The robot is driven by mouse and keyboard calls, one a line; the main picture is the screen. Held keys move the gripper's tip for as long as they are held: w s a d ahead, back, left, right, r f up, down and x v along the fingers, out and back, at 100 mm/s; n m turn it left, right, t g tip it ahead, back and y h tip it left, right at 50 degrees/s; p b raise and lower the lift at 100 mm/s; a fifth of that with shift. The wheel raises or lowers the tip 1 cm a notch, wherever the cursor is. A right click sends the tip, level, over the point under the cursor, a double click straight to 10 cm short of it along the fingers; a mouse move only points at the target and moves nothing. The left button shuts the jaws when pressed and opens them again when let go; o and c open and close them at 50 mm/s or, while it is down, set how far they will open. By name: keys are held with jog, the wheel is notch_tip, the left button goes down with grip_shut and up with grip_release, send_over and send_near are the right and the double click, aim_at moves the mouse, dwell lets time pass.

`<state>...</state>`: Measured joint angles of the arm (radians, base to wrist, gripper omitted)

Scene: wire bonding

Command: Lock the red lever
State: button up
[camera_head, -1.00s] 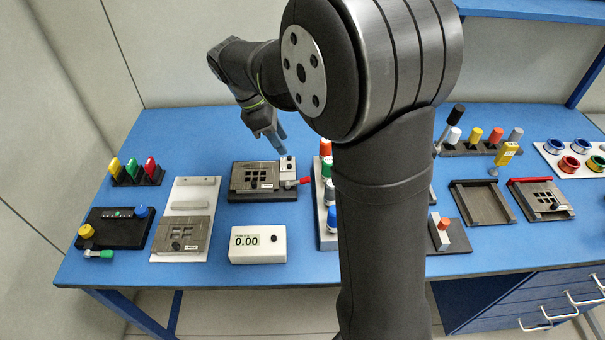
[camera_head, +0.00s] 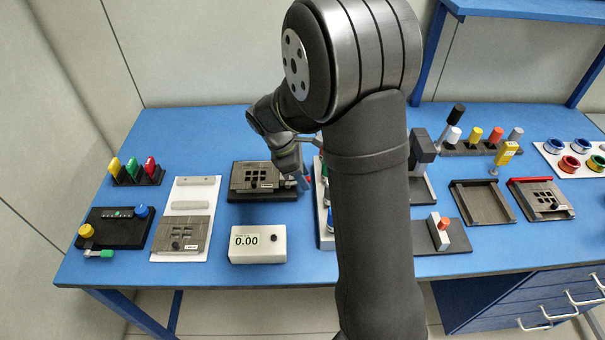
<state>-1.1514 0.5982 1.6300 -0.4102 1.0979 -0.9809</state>
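A dark fixture (camera_head: 237,194) with a grey plate (camera_head: 258,176) stands in the middle left of the blue table. My gripper (camera_head: 304,184) is low at the fixture's right end, where the red lever stuck out earlier. The gripper covers most of that spot. At most a tiny bit of red shows at the fingers, so the lever's position and any contact cannot be made out. The fingers are small and partly overlapped, and their opening cannot be told. A separate red bar (camera_head: 530,180) lies along the top of another fixture (camera_head: 541,199) at the far right.
A white meter box (camera_head: 258,244) reading 0.00 stands in front of the fixture. A white plate with a grey block (camera_head: 183,234) is to its left. A rack of coloured-topped items (camera_head: 325,236) stands close on the right, partly behind my arm.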

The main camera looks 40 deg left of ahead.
aim_at(308, 178)
grip_shut()
jog(key=shift+w+d+f+g+y, duration=0.25)
jog(key=shift+d+f+g+y, duration=0.05)
jog(key=shift+g+y, duration=0.3)
jog(key=shift+w+d+f+g+y, duration=0.15)
jog(key=shift+f+g+y, duration=0.5)
jog(key=shift+g+y, duration=0.45)
grip_release()
notch_tip(308, 178, up, 17)
jog(key=shift+r, duration=0.2)
